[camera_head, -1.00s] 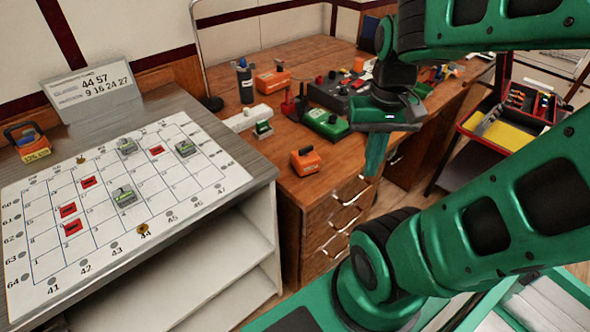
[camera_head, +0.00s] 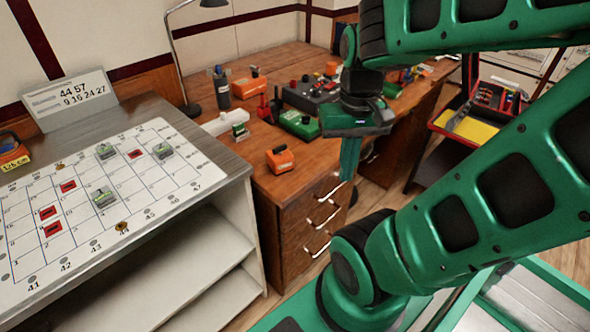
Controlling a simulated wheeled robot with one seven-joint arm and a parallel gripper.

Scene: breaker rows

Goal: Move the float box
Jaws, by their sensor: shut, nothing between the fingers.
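No thing in view is marked as the float box, and I cannot tell which one it is. A white numbered grid board (camera_head: 85,250) lies on the grey cabinet top at left. Three grey-green blocks stand on it: one near the middle (camera_head: 103,198), one at the back (camera_head: 105,151), one at the back right (camera_head: 162,150). Several flat red pieces (camera_head: 67,186) lie in other squares. My gripper (camera_head: 347,176) points down, shut and empty, in front of the wooden desk's right part, apart from the board. An orange box (camera_head: 281,159) sits on the desk's front edge.
A sign (camera_head: 70,99) with numbers stands behind the board. The wooden desk (camera_head: 255,185) holds a lamp (camera_head: 180,60), a green box (camera_head: 300,124), a white block (camera_head: 220,125) and another orange box (camera_head: 249,86). A red cart (camera_head: 470,130) stands at right. My arm covers much of the right side.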

